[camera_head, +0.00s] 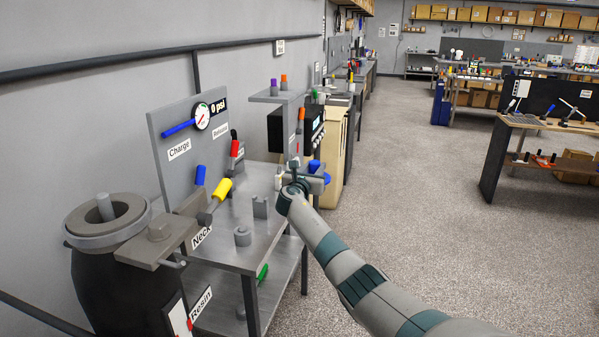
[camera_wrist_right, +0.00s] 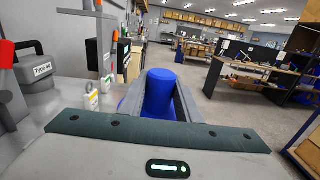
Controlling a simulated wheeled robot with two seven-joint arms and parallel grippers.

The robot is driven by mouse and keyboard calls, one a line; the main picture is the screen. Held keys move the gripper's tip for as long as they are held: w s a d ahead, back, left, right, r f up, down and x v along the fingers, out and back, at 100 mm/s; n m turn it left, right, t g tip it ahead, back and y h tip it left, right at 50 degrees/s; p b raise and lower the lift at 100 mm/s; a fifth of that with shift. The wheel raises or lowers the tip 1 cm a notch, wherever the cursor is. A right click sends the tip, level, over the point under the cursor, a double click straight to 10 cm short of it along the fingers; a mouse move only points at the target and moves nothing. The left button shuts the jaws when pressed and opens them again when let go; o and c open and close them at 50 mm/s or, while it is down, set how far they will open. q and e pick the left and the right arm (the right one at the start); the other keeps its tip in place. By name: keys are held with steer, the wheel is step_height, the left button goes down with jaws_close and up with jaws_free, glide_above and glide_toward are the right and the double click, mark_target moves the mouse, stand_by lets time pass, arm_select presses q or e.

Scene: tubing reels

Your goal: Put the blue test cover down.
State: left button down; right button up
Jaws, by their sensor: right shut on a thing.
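The blue test cover (camera_wrist_right: 160,92) is a short blue cylinder with a wider blue part lower down, partly hidden by the fingers. My right gripper (camera_wrist_right: 158,100) is shut on it, with one grey finger on each side. In the head view the blue cover (camera_head: 314,166) shows at the end of my right arm. The right gripper (camera_head: 308,177) is at the right edge of the grey metal bench (camera_head: 262,235). The head view does not clearly show whether the cover touches the bench. My left gripper is not in view.
On the bench stand a grey notched block (camera_head: 260,207), a grey round post (camera_head: 242,236) and a yellow-handled lever (camera_head: 221,189). A gauge panel (camera_head: 180,140) rises behind. A black drum (camera_head: 115,265) stands left. Speckled floor is open to the right.

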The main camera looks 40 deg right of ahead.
mark_target(317, 162)
steer(key=s+r, duration=0.1)
steer(key=s+a+r, duration=0.1)
steer(key=r, duration=0.1)
steer(key=shift+t, duration=0.3)
steer(key=a, duration=0.3)
steer(key=a+r, duration=0.1)
steer(key=shift+s+a, duration=0.3)
steer(key=shift+a, duration=0.1)
steer(key=s+a+f+n+t+y, duration=0.2)
steer(key=a, duration=0.6)
steer(key=s+a+f+n+t+y, duration=0.1)
steer(key=s+a+n+t+y, duration=0.1)
steer(key=a, duration=0.6)
steer(key=s+a+f+n+t+y, duration=0.2)
steer(key=a+y, duration=0.1)
steer(key=a, duration=0.5)
steer(key=s+a+f+n+t+y+b, duration=0.1)
steer(key=s+a+f+n+y, duration=0.2)
steer(key=s+a, duration=0.5)
steer(key=s+a+f+n+t+y+b, duration=0.1)
steer(key=s+a+f+y, duration=0.3)
steer(key=s+a, duration=0.5)
steer(key=a+n+y+b, duration=0.1)
steer(key=a, duration=0.3)
steer(key=shift+s+n, duration=0.3)
steer(key=shift+n, duration=0.1)
steer(key=shift+w, duration=0.1)
